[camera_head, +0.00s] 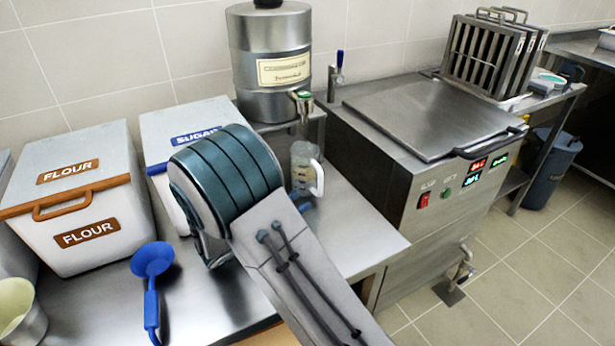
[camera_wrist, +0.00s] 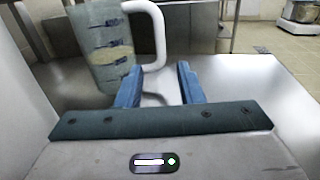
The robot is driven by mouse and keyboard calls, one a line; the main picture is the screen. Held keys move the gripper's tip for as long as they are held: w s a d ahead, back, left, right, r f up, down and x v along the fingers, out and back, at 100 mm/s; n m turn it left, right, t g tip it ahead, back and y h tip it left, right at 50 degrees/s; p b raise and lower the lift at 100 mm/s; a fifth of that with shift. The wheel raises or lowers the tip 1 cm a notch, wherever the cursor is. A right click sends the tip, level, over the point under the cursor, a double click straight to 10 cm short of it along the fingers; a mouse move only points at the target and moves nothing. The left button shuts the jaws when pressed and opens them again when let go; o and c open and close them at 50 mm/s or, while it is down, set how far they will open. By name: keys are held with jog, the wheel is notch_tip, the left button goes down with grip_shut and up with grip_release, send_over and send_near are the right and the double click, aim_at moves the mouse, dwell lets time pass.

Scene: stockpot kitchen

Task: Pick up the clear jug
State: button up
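The clear jug (camera_head: 303,165) stands on the steel counter below the tap of the metal dispenser, with its white handle (camera_head: 318,178) facing right. In the wrist view the jug (camera_wrist: 106,50) is just ahead and to the left, with blue markings, and its white handle (camera_wrist: 155,32) reaches right. My gripper (camera_wrist: 160,82) is open, its two blue fingers apart, low and in front of the handle. I see no grip on the jug. In the head view my arm hides most of the gripper; only a blue bit shows near the jug's base.
The metal dispenser (camera_head: 270,65) stands behind the jug on a raised stand. A steel cooking unit (camera_head: 400,165) is to the right. The sugar bin (camera_head: 185,115), flour bin (camera_head: 75,200) and a blue ladle (camera_head: 152,262) are to the left. Bare counter (camera_head: 355,225) lies right of the jug.

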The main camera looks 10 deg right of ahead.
aim_at(318, 192)
jog(key=x, duration=0.8)
jog(key=shift+f+b, duration=0.2)
jog(key=shift+b, duration=0.1)
grip_shut()
